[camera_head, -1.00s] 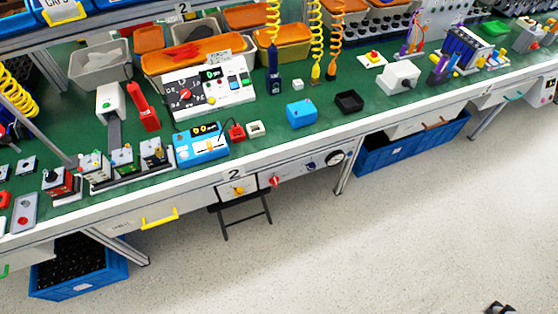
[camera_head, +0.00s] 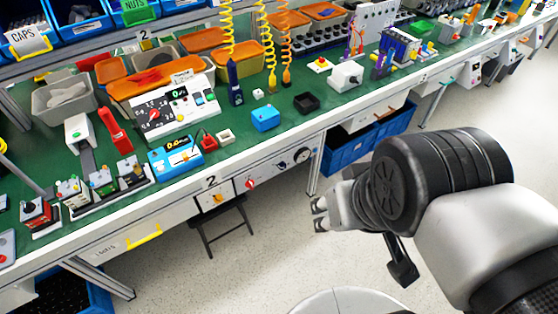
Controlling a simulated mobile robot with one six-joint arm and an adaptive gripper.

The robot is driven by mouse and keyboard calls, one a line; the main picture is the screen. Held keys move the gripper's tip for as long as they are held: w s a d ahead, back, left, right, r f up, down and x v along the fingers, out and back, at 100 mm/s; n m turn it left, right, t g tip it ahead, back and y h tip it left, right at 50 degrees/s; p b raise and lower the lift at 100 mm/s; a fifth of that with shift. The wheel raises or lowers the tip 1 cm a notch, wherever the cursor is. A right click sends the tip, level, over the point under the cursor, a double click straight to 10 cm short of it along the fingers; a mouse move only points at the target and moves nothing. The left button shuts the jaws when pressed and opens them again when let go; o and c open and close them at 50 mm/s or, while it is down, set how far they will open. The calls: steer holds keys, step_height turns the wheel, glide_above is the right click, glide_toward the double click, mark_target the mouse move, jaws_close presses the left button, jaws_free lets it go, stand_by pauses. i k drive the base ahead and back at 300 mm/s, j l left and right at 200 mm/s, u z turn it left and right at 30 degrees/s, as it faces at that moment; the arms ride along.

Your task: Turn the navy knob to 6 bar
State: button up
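The navy knob (camera_head: 281,167) is small, on the white panel under the front edge of the bench. It sits between a red knob (camera_head: 251,183) on its left and a round, dark-rimmed gauge (camera_head: 302,155) on its right. The knob's setting and the gauge reading are too small to read. My gripper (camera_head: 316,214) is in front of the bench, to the right of and lower in the picture than the knob. Its two fingertips point left and stand apart, with nothing between them. It does not touch the knob.
A yellow knob (camera_head: 218,198) is on a white plate farther left. A dark folding stool (camera_head: 222,227) stands below it. A bench leg (camera_head: 314,166) and a blue crate (camera_head: 352,150) are right of the panel. The bench top (camera_head: 240,112) is crowded. Pale floor in front is open.

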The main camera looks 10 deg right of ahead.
mark_target(281, 165)
steer(key=i+j, duration=1.05)
